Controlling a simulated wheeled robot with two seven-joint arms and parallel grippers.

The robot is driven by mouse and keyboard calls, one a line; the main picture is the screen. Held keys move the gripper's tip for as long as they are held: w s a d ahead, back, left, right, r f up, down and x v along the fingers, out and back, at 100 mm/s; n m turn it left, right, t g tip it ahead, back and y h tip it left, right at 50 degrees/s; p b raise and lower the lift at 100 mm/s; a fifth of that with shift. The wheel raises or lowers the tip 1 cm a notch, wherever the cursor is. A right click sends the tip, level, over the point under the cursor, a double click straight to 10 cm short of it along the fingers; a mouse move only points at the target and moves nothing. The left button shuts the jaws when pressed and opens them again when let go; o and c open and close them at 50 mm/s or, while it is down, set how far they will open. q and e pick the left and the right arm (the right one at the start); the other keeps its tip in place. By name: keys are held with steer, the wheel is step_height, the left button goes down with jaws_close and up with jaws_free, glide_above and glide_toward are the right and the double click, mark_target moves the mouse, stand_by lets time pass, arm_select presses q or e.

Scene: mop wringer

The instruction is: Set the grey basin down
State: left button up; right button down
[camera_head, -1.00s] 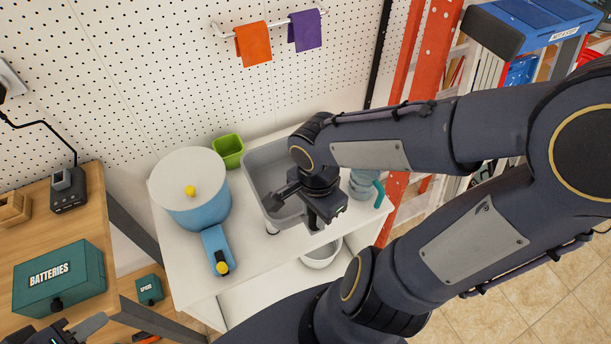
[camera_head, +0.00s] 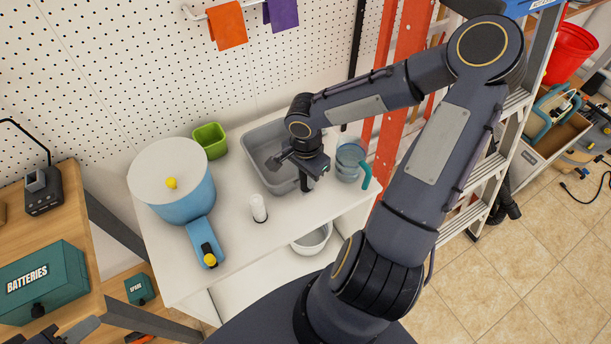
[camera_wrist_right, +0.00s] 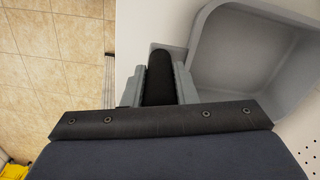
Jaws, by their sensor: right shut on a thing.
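The grey basin (camera_head: 262,150) is over the white table top, towards the back wall, and looks level and empty. I cannot tell whether its underside touches the top. My right gripper (camera_head: 304,184) is at its front right side, shut on the basin's black grip. In the right wrist view the black grip (camera_wrist_right: 160,75) sits between the fingers, and the basin's hollow (camera_wrist_right: 240,55) opens beside it. A dark piece of my left gripper (camera_head: 80,328) shows at the lower left edge; its jaw state is unclear.
On the white table (camera_head: 235,240) stand a blue pot with a white lid (camera_head: 170,170), a green cup (camera_head: 211,141), a white cylinder (camera_head: 258,208) and a teal-handled jug (camera_head: 350,160) close right of the basin. A white bowl (camera_head: 312,240) is below.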

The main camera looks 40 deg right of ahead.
steer(key=shift+f, duration=0.2)
steer(key=shift+f, duration=0.2)
steer(key=c, duration=1.2)
jaws_free()
steer(key=shift+r, duration=0.1)
steer(key=shift+o, duration=0.2)
